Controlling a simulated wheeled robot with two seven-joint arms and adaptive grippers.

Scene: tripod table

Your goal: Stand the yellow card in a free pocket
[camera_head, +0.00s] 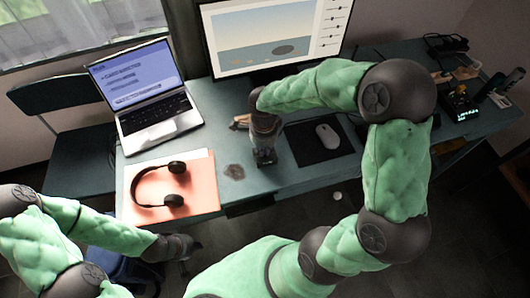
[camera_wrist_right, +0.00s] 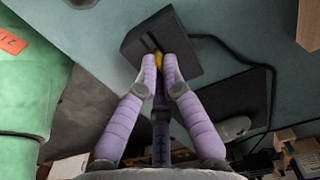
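The yellow card (camera_wrist_right: 158,57) shows as a small yellow patch between the fingertips of my right gripper (camera_wrist_right: 160,66) in the right wrist view. The fingers are close together on it, and most of the card is hidden. A dark block with narrow slots (camera_wrist_right: 186,48) lies right at the fingertips; I cannot tell whether the card is inside a slot or just above it. In the head view my right gripper (camera_head: 264,130) points down at the desk, and the card cannot be made out. My left gripper (camera_head: 182,247) is low, off the desk's front edge; its fingers are unclear.
A mouse (camera_head: 328,136) on a dark pad (camera_head: 304,154) is right of my right gripper. A monitor (camera_head: 270,40) stands behind.

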